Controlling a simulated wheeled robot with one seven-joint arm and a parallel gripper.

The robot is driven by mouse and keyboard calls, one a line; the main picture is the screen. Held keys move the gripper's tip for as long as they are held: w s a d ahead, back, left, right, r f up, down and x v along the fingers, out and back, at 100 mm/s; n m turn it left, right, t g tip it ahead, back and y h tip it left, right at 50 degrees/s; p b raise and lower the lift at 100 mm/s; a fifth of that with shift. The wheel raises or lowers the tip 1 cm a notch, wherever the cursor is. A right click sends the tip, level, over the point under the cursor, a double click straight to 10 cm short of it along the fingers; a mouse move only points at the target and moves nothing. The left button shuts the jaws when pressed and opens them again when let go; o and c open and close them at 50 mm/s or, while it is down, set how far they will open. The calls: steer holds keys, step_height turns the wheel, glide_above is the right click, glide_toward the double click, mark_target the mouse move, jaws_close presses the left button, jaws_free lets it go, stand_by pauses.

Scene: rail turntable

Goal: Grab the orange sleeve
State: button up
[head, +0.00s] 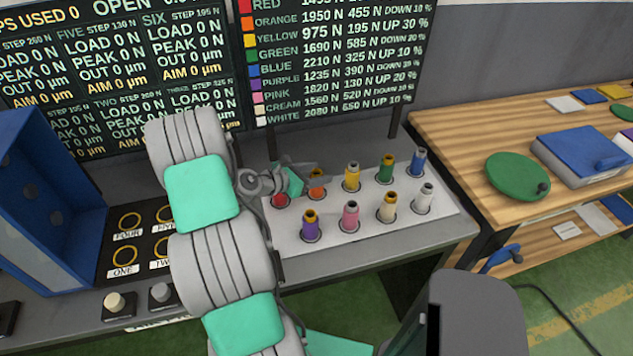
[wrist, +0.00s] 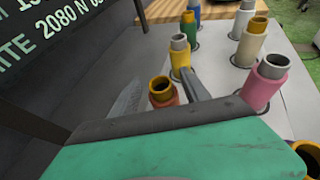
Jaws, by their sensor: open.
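The orange sleeve (head: 316,188) stands upright in the back row of the pale sleeve rack (head: 385,221), between the red sleeve (head: 281,201) and the yellow sleeve (head: 352,178). My gripper (head: 312,177) is at the orange sleeve, reaching in from the left over the red one, and partly covers it. In the wrist view my open gripper (wrist: 161,88) has one finger on each side of the orange sleeve (wrist: 162,97). Its lower part is hidden by the gripper body. I cannot tell whether either finger touches it.
Green (head: 387,168) and blue (head: 419,162) sleeves stand farther right in the back row. Purple (head: 310,226), pink (head: 350,217), cream (head: 387,208) and white (head: 423,199) sleeves fill the front row. A dark board (head: 335,60) rises behind. A blue housing (head: 45,200) stands left.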

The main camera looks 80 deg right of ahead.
steer(key=shift+c, duration=0.2)
jaws_close()
stand_by(0.5)
